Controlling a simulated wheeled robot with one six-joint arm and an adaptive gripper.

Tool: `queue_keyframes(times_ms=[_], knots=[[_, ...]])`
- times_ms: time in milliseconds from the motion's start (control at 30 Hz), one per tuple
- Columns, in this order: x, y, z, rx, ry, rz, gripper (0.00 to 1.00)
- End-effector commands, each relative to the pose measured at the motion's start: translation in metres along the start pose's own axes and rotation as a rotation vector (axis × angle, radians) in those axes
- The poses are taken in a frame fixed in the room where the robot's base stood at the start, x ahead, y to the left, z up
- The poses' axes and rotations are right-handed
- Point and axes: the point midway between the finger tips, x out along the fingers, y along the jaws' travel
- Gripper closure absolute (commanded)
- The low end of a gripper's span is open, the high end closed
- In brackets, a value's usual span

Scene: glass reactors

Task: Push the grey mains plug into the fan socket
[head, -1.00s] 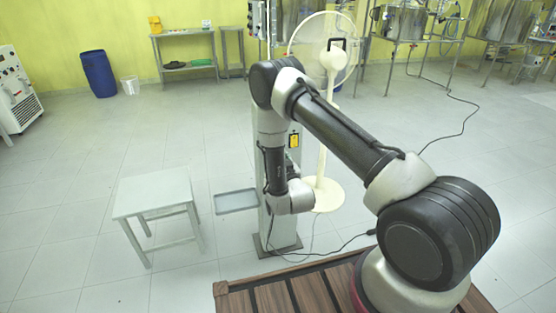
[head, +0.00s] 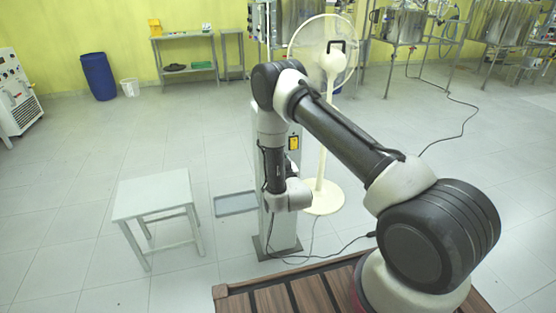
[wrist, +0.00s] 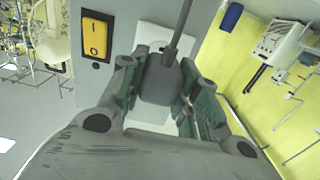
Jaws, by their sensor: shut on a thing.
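In the wrist view my gripper (wrist: 158,72) is shut on the grey mains plug (wrist: 160,88), with one finger on each side. A grey cable runs up from the plug. The white fan socket plate (wrist: 153,36) is on the grey panel right behind the plug. The plug and fingers cover most of the plate, so its holes are hidden. I cannot tell whether the plug touches the socket or how deep it sits. In the head view my wrist is in front of the grey pillar (head: 284,222), and plug and socket cannot be made out.
A yellow switch (wrist: 95,37) marked 1 and 0 is left of the socket; it also shows on the pillar in the head view (head: 293,143). A cream fan (head: 326,62) stands behind the pillar.

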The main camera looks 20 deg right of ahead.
Motion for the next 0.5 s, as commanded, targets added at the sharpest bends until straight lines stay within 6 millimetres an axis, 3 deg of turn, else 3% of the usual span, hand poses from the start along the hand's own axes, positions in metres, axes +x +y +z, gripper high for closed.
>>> queue_keyframes(times_ms=[500], knots=[[0.016,0.000,0.000,0.001,0.002,0.000,0.97]])
